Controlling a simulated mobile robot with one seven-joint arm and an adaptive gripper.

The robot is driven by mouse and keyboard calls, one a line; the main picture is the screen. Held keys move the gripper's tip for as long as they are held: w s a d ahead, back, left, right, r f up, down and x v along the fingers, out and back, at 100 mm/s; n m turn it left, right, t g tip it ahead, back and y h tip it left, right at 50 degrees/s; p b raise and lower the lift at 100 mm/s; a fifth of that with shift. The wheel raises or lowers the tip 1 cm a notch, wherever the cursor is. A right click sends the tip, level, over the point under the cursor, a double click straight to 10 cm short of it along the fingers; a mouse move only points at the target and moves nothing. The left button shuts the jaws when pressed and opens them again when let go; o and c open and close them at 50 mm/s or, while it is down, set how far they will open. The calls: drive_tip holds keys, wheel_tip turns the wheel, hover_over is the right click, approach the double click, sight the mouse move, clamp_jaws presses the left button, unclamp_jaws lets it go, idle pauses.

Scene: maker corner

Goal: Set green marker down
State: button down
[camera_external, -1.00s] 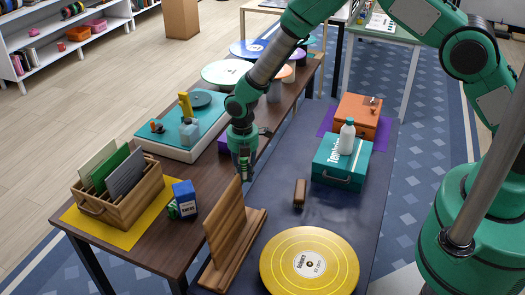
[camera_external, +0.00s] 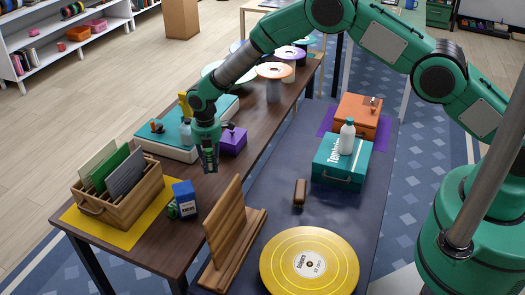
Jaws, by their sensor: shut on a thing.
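My gripper (camera_external: 209,166) is above the brown wooden table (camera_external: 200,259), left of the purple box (camera_external: 233,141) and behind the blue box (camera_external: 185,197). Its fingers point down and are shut on the green marker, which is too small and too much covered by the fingers to make out clearly. I cannot tell whether the marker touches the table.
A wooden crate with folders (camera_external: 130,200) stands on a yellow mat (camera_external: 135,236). A wooden stand (camera_external: 223,222), teal case (camera_external: 328,172) and yellow record (camera_external: 285,262) are nearer or to the right. Bare tabletop lies below my gripper.

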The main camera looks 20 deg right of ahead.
drive_tip(key=shift+w+a, duration=0.35)
drive_tip(key=shift+w, duration=0.1)
drive_tip(key=shift+f, duration=0.15)
drive_tip(key=shift+f, duration=1.6)
drive_tip(key=shift+f, duration=0.15)
drive_tip(key=c, duration=1.6)
unclamp_jaws()
drive_tip(key=shift+o, duration=0.2)
wheel_tip(320, 180, up, 12)
drive_tip(key=shift+r, duration=0.15)
